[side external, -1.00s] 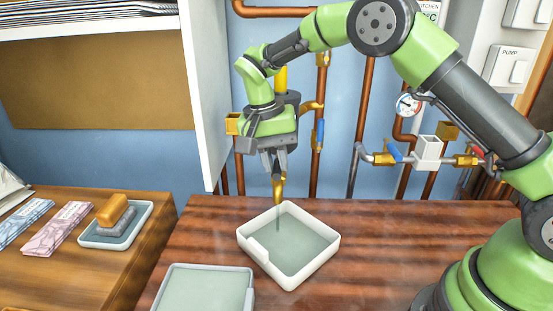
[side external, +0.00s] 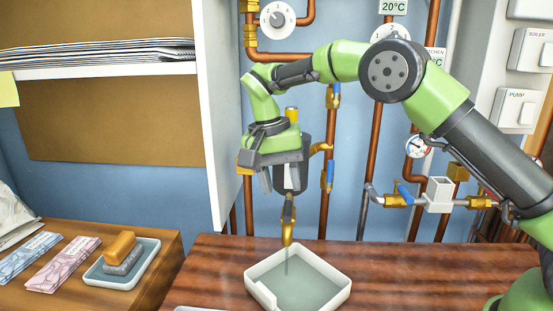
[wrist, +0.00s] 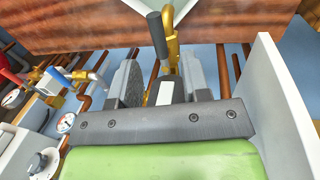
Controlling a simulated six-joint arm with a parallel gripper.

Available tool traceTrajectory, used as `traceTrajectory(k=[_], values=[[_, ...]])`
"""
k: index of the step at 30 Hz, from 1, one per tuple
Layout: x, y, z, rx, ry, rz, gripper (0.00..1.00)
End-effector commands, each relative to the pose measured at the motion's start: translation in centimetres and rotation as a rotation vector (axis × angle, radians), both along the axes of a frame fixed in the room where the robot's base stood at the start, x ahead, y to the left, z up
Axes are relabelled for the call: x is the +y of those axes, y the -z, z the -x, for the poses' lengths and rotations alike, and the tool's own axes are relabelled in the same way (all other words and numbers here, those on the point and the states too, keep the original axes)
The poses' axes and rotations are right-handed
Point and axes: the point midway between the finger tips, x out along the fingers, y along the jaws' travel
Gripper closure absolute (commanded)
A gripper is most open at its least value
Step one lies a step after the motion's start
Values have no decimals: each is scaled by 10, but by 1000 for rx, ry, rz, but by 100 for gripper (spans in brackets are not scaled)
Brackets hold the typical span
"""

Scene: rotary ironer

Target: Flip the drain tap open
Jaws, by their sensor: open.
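The drain tap (side external: 288,218) is brass, with its spout pointing down over a white tray (side external: 340,292). A thin grey line runs from the spout into the tray; I cannot tell whether it is water. In the wrist view the brass tap (wrist: 173,50) lies just beyond my fingers, with a dark grey bar (wrist: 157,34), apparently its lever, slanting beside it. My gripper (side external: 283,185) is open above the spout, its two fingers apart. In the wrist view it also shows open (wrist: 160,85), with a dark part bearing a white patch between the fingers. Contact cannot be told.
A white cabinet side (side external: 222,130) stands close to the left of my gripper. Copper pipes (side external: 332,130) and a blue-handled valve (side external: 404,193) are behind and to the right. A dish with a sponge (side external: 121,262) sits on the left counter. The wooden table (side external: 400,270) is clear right of the tray.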

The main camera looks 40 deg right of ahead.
Motion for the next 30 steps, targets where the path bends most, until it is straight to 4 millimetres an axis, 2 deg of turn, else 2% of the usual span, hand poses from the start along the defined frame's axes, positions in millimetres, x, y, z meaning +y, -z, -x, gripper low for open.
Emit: traceTrajectory(k=[1,5,12,30], values=[[2,-10,-2,-6,0,-1,57],[4,-30,-5,-7,1,-2,57],[6,-48,-7,-1,0,1,57],[7,-53,-7,-1,2,-2,57]])
